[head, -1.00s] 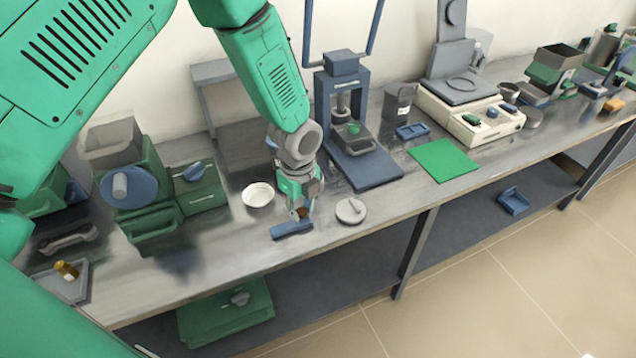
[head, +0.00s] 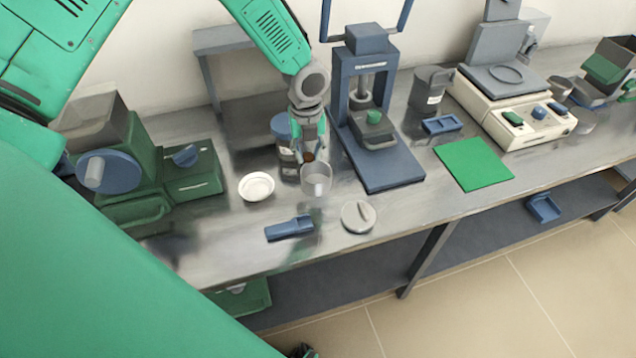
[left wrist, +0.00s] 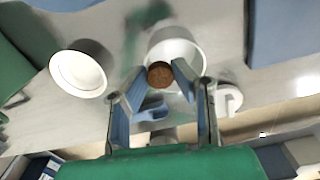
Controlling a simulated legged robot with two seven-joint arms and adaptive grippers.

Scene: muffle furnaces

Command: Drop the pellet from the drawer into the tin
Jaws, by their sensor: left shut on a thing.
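My left gripper (head: 309,160) is shut on a small brown round pellet (head: 308,157). In the left wrist view the pellet (left wrist: 159,75) sits between the two blue fingertips (left wrist: 158,80). The tin (head: 317,181), a grey open cylinder, stands on the bench at the gripper. In the left wrist view the pellet overlaps the lower left of the pale round tin (left wrist: 190,52). The pellet appears above the tin's rim; the exact gap is unclear. A small blue drawer-like tray (head: 289,229) lies on the bench in front of the tin. My right gripper is not in view.
A round grey lid (head: 358,217) lies right of the blue tray, and a white bowl (head: 256,187) stands left of the tin. A blue press (head: 378,150) stands close on the right. A blue-capped jar (head: 282,127) is behind the gripper.

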